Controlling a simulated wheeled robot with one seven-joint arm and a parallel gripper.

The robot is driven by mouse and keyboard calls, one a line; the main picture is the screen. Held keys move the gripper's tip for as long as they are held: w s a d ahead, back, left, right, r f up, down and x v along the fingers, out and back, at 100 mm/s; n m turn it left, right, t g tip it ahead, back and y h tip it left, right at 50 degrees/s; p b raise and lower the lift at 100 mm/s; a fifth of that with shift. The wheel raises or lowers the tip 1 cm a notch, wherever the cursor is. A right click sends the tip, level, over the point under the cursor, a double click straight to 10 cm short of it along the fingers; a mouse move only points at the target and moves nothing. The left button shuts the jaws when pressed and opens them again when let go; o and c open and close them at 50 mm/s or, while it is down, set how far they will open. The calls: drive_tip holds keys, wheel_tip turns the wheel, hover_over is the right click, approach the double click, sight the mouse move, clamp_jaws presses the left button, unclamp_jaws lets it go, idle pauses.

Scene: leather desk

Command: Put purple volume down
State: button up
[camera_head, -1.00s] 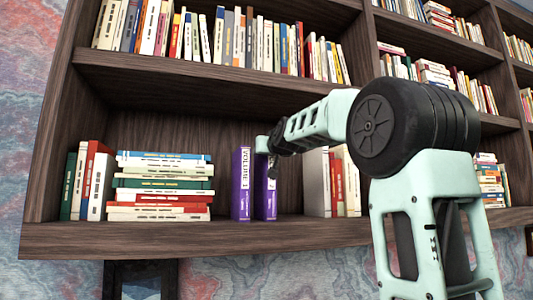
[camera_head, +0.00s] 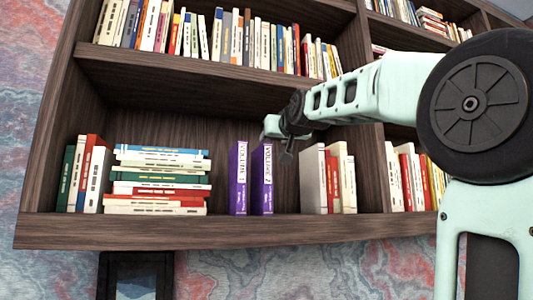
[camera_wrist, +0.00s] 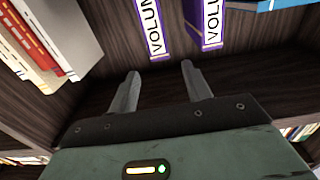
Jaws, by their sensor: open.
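In the wrist view my gripper's two fingers (camera_wrist: 158,90) are spread and empty, pointing toward the spines of Volume 2 (camera_wrist: 152,28) and Volume 1 (camera_wrist: 207,22), with a gap between fingertips and books.
A stack of flat books (camera_head: 160,180) and several upright books (camera_head: 90,175) are left of the volumes. More upright books (camera_head: 333,180) stand to the right, near the shelf divider. The shelf board (camera_head: 180,228) has bare room between Volume 2 and those books.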

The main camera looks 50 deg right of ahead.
drive_tip(key=shift+s+a, duration=0.1)
drive_tip(key=shift+s, duration=0.05)
